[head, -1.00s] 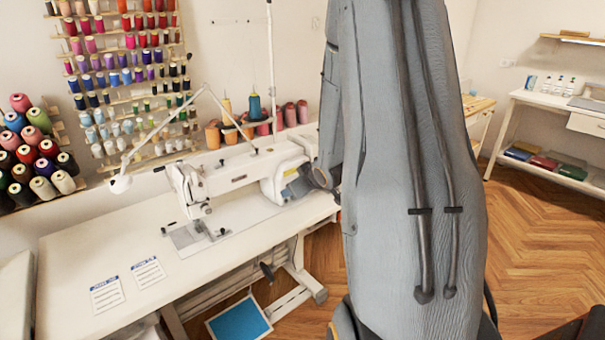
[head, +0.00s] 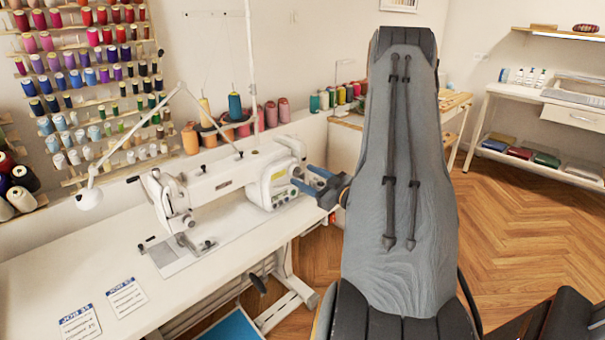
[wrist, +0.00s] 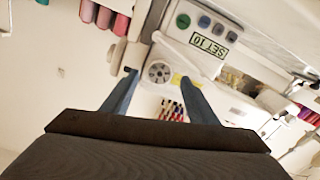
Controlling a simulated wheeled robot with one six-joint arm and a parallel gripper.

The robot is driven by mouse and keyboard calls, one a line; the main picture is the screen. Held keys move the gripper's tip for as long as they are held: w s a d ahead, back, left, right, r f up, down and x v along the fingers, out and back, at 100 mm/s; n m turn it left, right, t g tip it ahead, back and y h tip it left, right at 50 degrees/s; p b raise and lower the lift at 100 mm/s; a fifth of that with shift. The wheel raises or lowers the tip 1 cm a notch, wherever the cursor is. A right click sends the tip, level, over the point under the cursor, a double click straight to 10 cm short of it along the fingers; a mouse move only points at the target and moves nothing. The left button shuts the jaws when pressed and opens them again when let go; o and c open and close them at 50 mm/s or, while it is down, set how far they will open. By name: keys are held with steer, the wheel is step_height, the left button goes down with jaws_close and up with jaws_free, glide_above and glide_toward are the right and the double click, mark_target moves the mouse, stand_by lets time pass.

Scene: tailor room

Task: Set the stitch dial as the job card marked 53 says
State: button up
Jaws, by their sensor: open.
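The white sewing machine (head: 225,185) stands on its table, its right end facing my gripper (head: 304,178). In the wrist view, a round grey dial (wrist: 158,72) on that end sits between the two blue fingers of my gripper (wrist: 158,76). The fingers are apart; I cannot tell whether either touches the dial. A small display (wrist: 208,45) beside it is upside down and appears to read "SET 10". Two job cards with blue headers, a left one (head: 80,322) and a right one (head: 126,297), lie at the table's front left. Their print is too small to read surely.
Thread cones (head: 270,112) stand behind the machine. A thin lamp arm (head: 130,140) rises at the left. A blue pedal (head: 232,328) lies on the floor under the table (head: 130,265). Wooden floor (head: 505,215) is open at the right.

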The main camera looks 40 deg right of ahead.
mark_target(295, 171)
steer(key=shift+w+a, duration=0.1)
steer(key=shift+w, duration=1.2)
steer(key=c, duration=1.1)
steer(key=shift+o, duration=0.2)
